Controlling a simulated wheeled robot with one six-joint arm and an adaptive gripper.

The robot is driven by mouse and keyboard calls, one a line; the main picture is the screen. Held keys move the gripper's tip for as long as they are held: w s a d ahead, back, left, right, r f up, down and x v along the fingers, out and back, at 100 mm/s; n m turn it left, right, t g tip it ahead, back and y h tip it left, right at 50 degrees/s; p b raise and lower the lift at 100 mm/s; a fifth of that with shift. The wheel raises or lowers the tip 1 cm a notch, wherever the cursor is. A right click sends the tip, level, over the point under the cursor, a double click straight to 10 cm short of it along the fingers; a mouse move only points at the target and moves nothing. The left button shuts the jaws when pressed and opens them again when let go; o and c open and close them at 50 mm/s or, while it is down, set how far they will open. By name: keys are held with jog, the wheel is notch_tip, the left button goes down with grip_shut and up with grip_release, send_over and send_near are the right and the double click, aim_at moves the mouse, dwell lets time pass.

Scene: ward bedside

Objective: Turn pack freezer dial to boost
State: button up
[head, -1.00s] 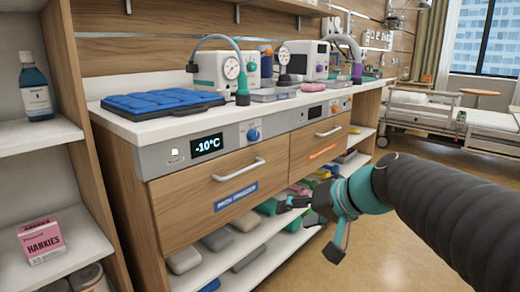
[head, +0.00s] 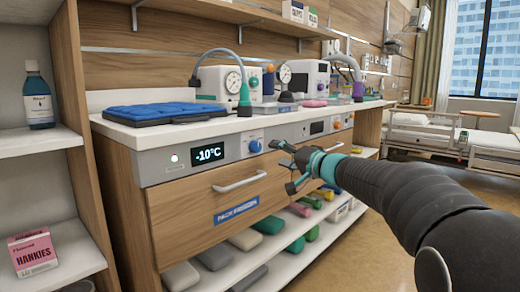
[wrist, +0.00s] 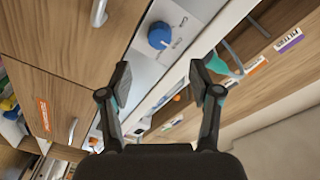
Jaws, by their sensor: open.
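The pack freezer drawer (head: 190,205) has a grey panel above it with a lit display (head: 208,153) reading -10°C. A blue round dial (head: 255,146) sits on that panel, right of the display. The blue dial also shows in the wrist view (wrist: 159,36), ahead of the fingertips and between their lines. My gripper (head: 281,166) is open and empty, to the right of the dial and apart from it. Its two spread fingers show in the wrist view (wrist: 163,84). The dial's setting marks are too small to read.
A second panel with an orange dial (head: 337,125) is to the right. A blue pad on a dark tray (head: 165,106) and bedside devices stand on the counter. A drawer handle (head: 240,181) sticks out below the dial. Open floor lies at right.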

aim_at(258, 148)
jog(key=p+x, duration=0.1)
jog(key=x, duration=0.8)
jog(key=shift+a+f, duration=0.1)
jog(key=shift+a, duration=0.05)
jog(key=c, duration=1.1)
jog(key=shift+c, duration=0.2)
jog(key=shift+m, duration=0.3)
jog(key=m+p, duration=0.1)
jog(key=m, duration=0.4)
jog(key=shift+r+g, duration=0.2)
jog(key=shift+g, duration=0.2)
jog(key=m+p, duration=0.2)
jog(key=m, duration=0.2)
jog(key=shift+m+g+p, duration=0.3)
jog(key=shift+m+p, duration=0.2)
jog(key=shift+m, duration=0.3)
jog(key=shift+f, duration=0.1)
